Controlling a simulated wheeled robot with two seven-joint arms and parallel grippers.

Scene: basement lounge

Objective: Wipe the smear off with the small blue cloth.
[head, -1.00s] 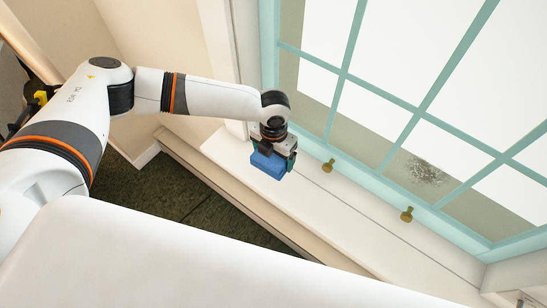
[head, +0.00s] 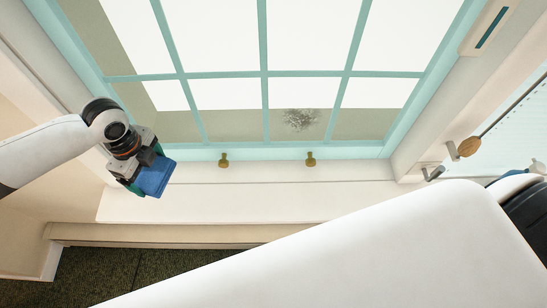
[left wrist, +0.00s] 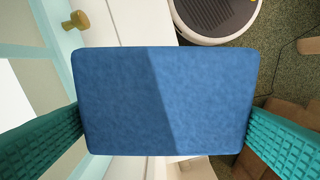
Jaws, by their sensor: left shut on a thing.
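The small blue cloth (head: 154,177) is a thick blue pad held by my left gripper (head: 142,172) at the left of the head view, over the left end of the window sill. In the left wrist view the cloth (left wrist: 165,100) fills the middle, gripped between two teal ribbed fingers. The smear (head: 301,119) is a dark grey speckled patch on a lower pane of the teal-framed window (head: 264,75), right of the gripper. The cloth is apart from the smear. My right gripper is not in view.
The white sill (head: 250,200) is otherwise clear. A round grey-topped thing (left wrist: 215,15) is on the floor in the wrist view.

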